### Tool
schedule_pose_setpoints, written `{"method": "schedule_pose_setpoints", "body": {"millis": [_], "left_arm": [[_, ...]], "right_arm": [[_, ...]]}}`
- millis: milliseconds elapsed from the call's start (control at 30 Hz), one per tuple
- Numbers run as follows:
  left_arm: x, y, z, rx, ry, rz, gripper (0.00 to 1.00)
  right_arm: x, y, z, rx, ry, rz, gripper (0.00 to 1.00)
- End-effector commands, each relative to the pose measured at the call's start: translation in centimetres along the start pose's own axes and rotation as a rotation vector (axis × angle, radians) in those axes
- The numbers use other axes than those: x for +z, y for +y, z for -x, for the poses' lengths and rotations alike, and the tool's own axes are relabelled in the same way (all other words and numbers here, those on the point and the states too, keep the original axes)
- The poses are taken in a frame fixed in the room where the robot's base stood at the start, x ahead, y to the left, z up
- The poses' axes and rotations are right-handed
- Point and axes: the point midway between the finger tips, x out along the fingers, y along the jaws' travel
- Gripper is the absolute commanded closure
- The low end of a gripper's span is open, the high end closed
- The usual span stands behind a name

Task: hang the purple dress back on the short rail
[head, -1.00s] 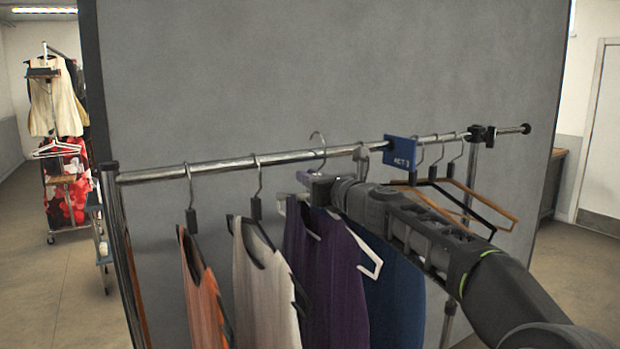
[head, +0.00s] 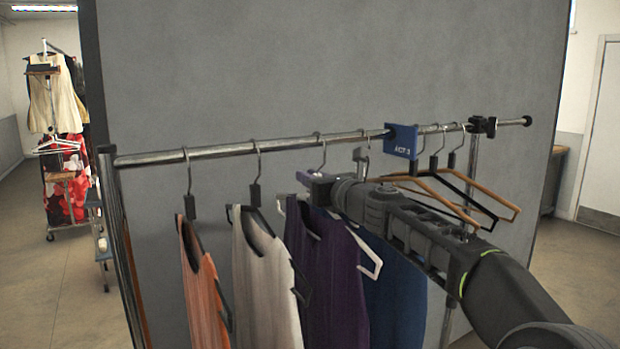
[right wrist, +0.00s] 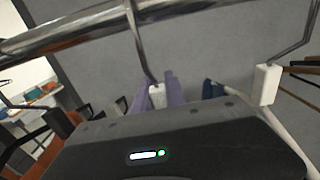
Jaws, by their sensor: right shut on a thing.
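The purple dress (head: 333,275) hangs from a white hanger (head: 372,262) between the cream and blue garments. My right gripper (head: 312,182) is shut on the hanger's neck just below the short rail (head: 220,149). In the right wrist view, the white neck block (right wrist: 157,95) sits between the pale purple fingertips, and the hook wire runs up across the rail (right wrist: 75,32). In the head view the hook top (head: 319,135) sits close over the rail, level with the neighbouring hooks. Whether it bears weight I cannot tell. My left gripper is out of view.
An orange garment (head: 203,285) and a cream garment (head: 262,285) hang to the left. A blue garment (head: 397,290) hangs close on the right. A blue sign (head: 400,141) and several bare hangers (head: 478,190) are farther right. A grey panel (head: 330,70) stands behind.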

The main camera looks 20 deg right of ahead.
Motion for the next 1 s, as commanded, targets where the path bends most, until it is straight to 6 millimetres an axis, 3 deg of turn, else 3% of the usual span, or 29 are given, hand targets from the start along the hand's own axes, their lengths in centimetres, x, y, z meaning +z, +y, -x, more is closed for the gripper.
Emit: {"method": "schedule_pose_setpoints", "body": {"millis": [100,133,433,767,1000], "left_arm": [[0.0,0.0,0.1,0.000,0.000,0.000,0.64],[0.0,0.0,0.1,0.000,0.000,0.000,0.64],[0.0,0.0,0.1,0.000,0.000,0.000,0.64],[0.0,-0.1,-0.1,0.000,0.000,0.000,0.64],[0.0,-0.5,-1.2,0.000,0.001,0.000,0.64]], "right_arm": [[0.2,0.0,0.0,0.000,-0.003,0.000,1.00],[0.2,0.0,0.0,0.000,-0.003,0.000,0.83],[0.1,0.0,0.0,0.000,-0.001,0.000,0.59],[0.0,0.0,0.3,-0.001,0.000,0.001,0.59],[-0.1,-0.1,3.4,-0.001,-0.002,0.002,0.59]]}}
